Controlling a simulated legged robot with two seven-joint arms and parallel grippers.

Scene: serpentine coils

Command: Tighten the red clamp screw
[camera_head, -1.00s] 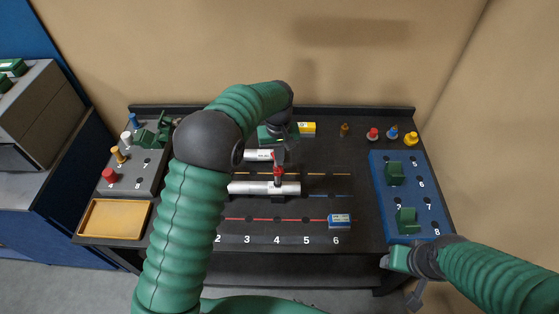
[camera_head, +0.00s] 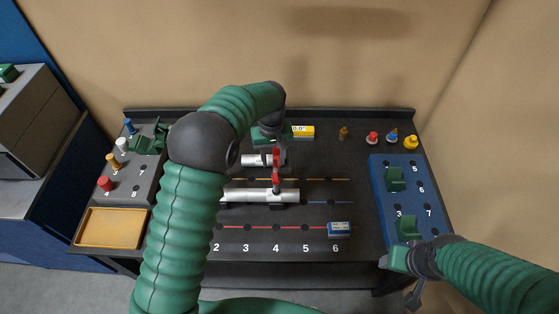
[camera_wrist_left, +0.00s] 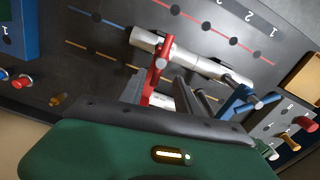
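The red clamp (camera_head: 277,180) stands on the grey pipe (camera_head: 240,196) near the middle of the table. In the left wrist view the red clamp (camera_wrist_left: 160,68) rises from the pipe (camera_wrist_left: 190,57). My left gripper (camera_head: 272,137) reaches over from the back, just behind the red clamp. In the left wrist view its fingers (camera_wrist_left: 158,92) look apart, with the lower red part between them near one finger. Contact cannot be told. My right gripper (camera_head: 396,260) is at the front right, by the blue block; its fingers are unclear.
A blue clamp (camera_wrist_left: 245,104) shows farther along the pipe in the left wrist view. A shorter white cylinder (camera_head: 252,160) lies behind the pipe. A blue block (camera_head: 403,180) stands at right, a grey peg block (camera_head: 147,186) and a yellow tray (camera_head: 112,228) at left.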

